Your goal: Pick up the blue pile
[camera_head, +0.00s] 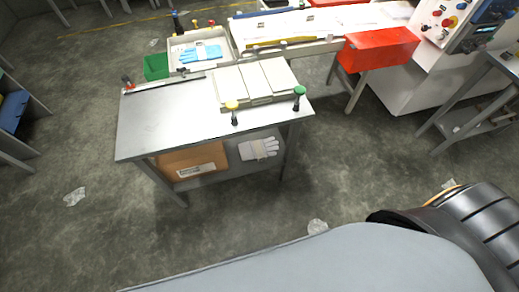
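The blue pile (201,53) looks like a small stack of blue gloves with a pale band. It lies in a shallow white tray (226,36) behind the grey metal table, toward the back left. My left gripper is not in view. My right gripper is not in view either; only a dark, ribbed part, probably of my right arm, shows at the lower right edge. Nothing covers the pile from this angle.
The grey table (160,118) carries a pale panelled box (252,82) and yellow (232,105) and green (299,91) knobs. White gloves (258,149) and a cardboard box (193,163) sit underneath. Floor ahead is mostly clear.

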